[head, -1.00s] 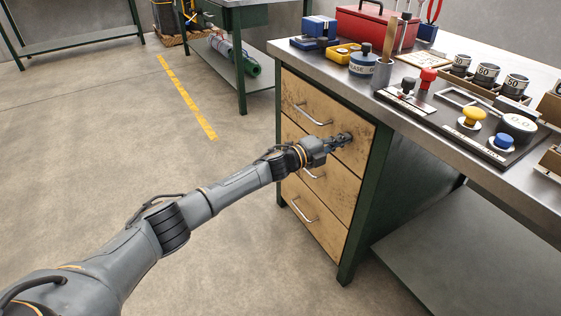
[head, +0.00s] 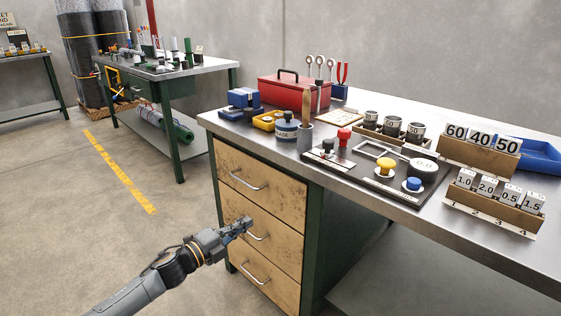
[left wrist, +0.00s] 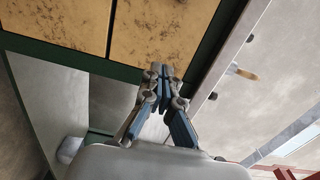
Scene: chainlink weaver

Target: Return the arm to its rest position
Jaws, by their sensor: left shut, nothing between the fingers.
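My left gripper (head: 240,228) is shut and empty in the head view, in front of the middle drawer (head: 282,238) of the workbench. Its arm comes in from the bottom left. I cannot tell whether the fingertips touch the drawer front. The left wrist view shows its fingers (left wrist: 163,78) together with nothing between them, with the worn yellow drawer fronts (left wrist: 160,32) beyond. All the drawers appear shut. My right gripper is not in view.
The workbench top (head: 345,205) holds a black panel with coloured knobs (head: 386,165), a red toolbox (head: 293,92), weight blocks and a blue tray (head: 540,155). Another bench (head: 205,68) stands at the back left. The floor (head: 60,230) on the left is clear.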

